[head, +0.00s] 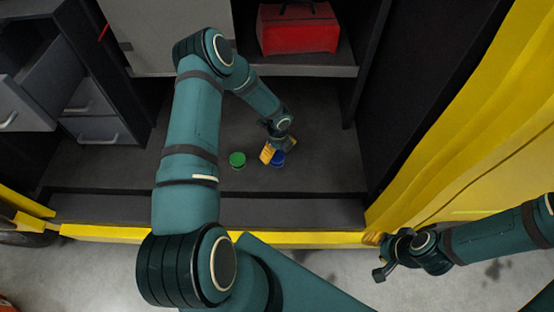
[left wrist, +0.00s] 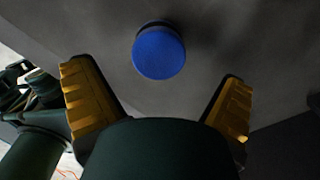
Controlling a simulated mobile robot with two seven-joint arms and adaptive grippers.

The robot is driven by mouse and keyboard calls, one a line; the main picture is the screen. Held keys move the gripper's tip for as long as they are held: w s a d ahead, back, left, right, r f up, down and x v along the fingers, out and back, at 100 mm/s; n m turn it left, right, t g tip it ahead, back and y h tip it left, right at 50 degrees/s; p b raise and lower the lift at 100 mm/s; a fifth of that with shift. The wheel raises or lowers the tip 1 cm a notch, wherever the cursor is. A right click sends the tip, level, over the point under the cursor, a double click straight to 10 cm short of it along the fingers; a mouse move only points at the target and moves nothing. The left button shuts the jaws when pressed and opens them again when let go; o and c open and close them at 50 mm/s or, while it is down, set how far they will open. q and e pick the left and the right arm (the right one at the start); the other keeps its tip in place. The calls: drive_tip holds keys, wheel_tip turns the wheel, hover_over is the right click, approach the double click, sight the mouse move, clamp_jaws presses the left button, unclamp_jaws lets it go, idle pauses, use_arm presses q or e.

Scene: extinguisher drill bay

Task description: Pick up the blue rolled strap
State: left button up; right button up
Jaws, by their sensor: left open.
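The blue rolled strap (head: 278,159) stands on the dark floor of the bay, partly hidden by my left gripper in the head view. In the left wrist view the strap (left wrist: 160,52) is a blue disc, ahead of and between the two yellow fingers. My left gripper (head: 271,153) is open and empty, close to the strap. It also shows in the left wrist view (left wrist: 158,100), with its fingers wide apart. My right gripper (head: 378,256) is at the lower right of the head view, outside the bay by the yellow edge. Its jaw opening is unclear.
A green roll (head: 237,160) sits just left of the blue strap. A red case (head: 298,30) is on a shelf at the back. Grey drawers (head: 88,112) stand at the left, one pulled out. A yellow sill (head: 300,238) runs along the front. The floor right of the strap is clear.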

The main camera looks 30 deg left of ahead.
sight(278, 156)
use_arm(q)
wheel_tip(278, 156, down, 5)
drive_tip(key=shift+a+f+b, duration=0.1)
drive_tip(key=shift+a+b, duration=0.05)
drive_tip(key=shift+b, duration=0.5)
drive_tip(key=shift+c, duration=0.2)
drive_tip(key=c, duration=1.4)
